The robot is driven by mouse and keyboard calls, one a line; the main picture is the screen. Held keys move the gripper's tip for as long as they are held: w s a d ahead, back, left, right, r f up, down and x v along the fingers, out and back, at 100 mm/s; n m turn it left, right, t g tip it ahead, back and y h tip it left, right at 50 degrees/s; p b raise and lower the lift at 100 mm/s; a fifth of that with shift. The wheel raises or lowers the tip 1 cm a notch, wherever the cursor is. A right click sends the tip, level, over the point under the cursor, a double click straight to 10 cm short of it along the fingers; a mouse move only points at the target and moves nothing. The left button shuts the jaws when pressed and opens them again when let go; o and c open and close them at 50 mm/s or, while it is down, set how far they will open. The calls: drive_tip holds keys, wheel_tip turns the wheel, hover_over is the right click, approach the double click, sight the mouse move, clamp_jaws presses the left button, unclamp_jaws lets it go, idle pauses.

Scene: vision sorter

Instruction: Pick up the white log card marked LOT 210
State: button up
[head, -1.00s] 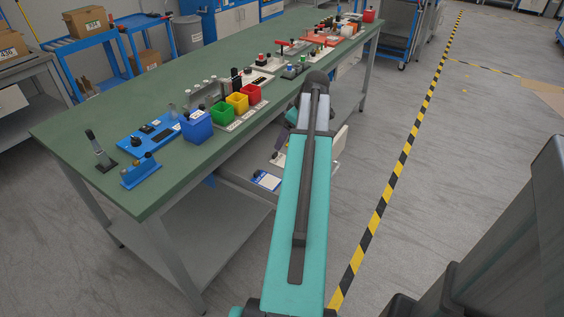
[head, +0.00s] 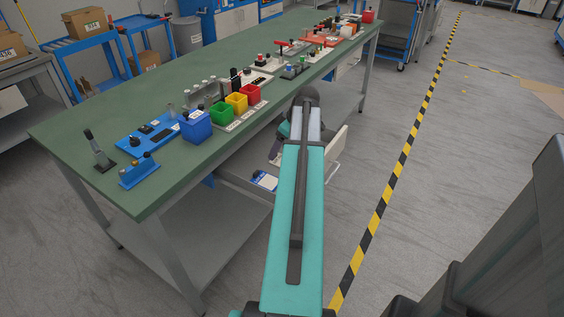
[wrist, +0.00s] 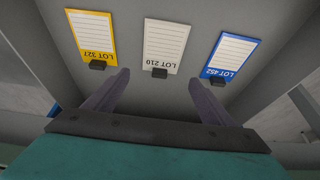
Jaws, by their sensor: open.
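The white LOT 210 log card (wrist: 165,42) lies in the middle of a grey drawer in the wrist view, with a black block (wrist: 160,73) at its near edge. A yellow LOT 327 card (wrist: 92,36) lies to its left and a blue LOT 452 card (wrist: 232,54) to its right. My gripper (wrist: 163,82) is open and empty, its two fingers apart and pointing toward the white card's near end, one to each side of the black block.
The drawer (head: 240,184) is pulled out under the green-topped workbench (head: 97,132). Blue, green, yellow and red bins stand along the bench edge above it. The drawer's side walls flank the cards. Open floor lies to the right.

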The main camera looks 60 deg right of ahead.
sight(277, 159)
drive_tip(key=shift+x, duration=2.3)
drive_tip(key=shift+w+r, duration=0.1)
drive_tip(key=c, duration=1.1)
